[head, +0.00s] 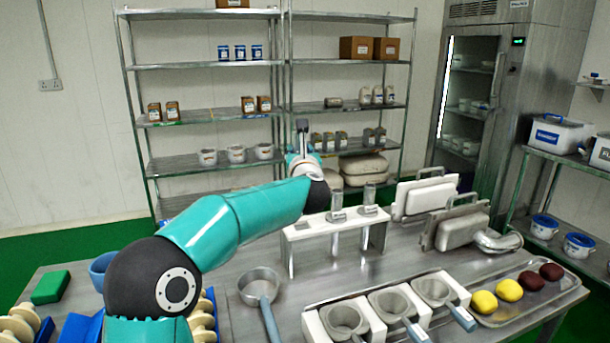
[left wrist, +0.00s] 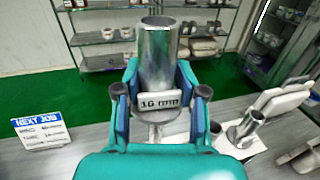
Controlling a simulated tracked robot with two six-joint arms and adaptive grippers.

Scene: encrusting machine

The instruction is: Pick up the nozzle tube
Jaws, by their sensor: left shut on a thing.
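My left gripper (head: 303,155) is raised above the back of the steel table, beyond the white rack. The left wrist view shows its teal fingers (left wrist: 160,90) shut around a shiny metal nozzle tube (left wrist: 157,52). The tube stands upright with its open end up, and a plate on it reads "10 mm" (left wrist: 160,102). The fingers hide part of its lower end. In the head view the white rack (head: 296,233) holds two other metal tubes, a left one (head: 338,204) and a right one (head: 369,198). My right gripper is not in view.
A "NEXT JOB" sign (left wrist: 42,130) stands at left in the wrist view. Shelves (head: 200,115) line the wall.

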